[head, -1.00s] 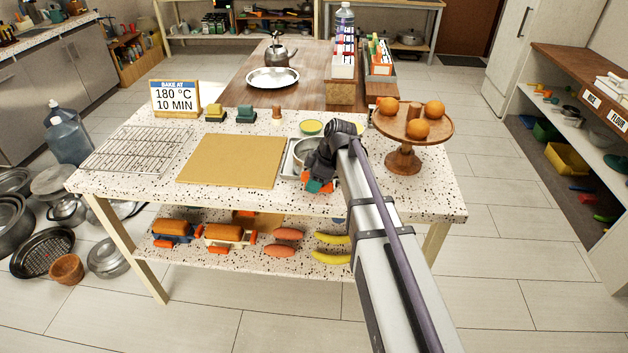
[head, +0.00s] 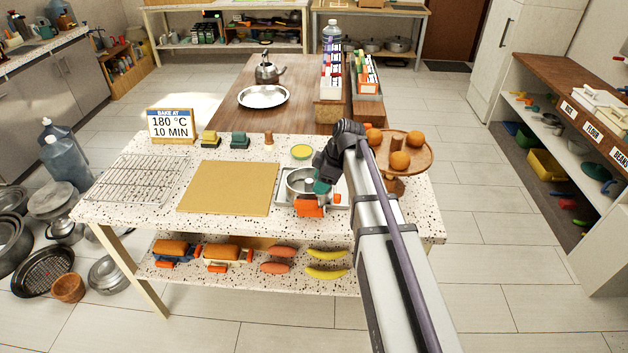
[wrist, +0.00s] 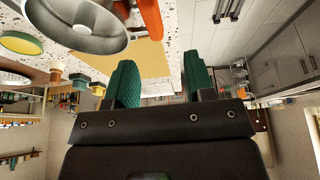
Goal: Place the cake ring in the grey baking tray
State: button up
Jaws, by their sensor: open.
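The cake ring (head: 300,181) is a shiny silver hoop. In the head view it appears to sit within the grey baking tray (head: 338,188) near the table's front right; my gripper covers part of both. The ring also shows at the upper left of the wrist view (wrist: 85,24). My gripper (head: 322,186) has green fingers, seen spread apart and empty in the wrist view (wrist: 158,85). The fingers are beside the ring's right side in the head view; I cannot tell whether they touch it. An orange piece (head: 310,208) is at the tray's front edge.
A tan board (head: 229,187) and a wire rack (head: 133,178) lie to the left. A wooden stand (head: 415,160) with oranges is close to my arm on the right. The speckled table front is clear.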

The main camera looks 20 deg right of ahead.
jog(key=s+a+f+m+h, duration=0.1)
jog(key=s+a+m+h, duration=0.1)
jog(key=s+m, duration=0.5)
jog(key=s+a+f+m+g+h+b, duration=0.1)
jog(key=s+a+m+h, duration=0.1)
jog(key=s+m, duration=0.5)
jog(key=s+a, duration=0.1)
jog(key=s, duration=0.4)
jog(key=shift+s+g, duration=0.2)
jog(key=shift+g, duration=0.1)
jog(key=shift+a, duration=0.1)
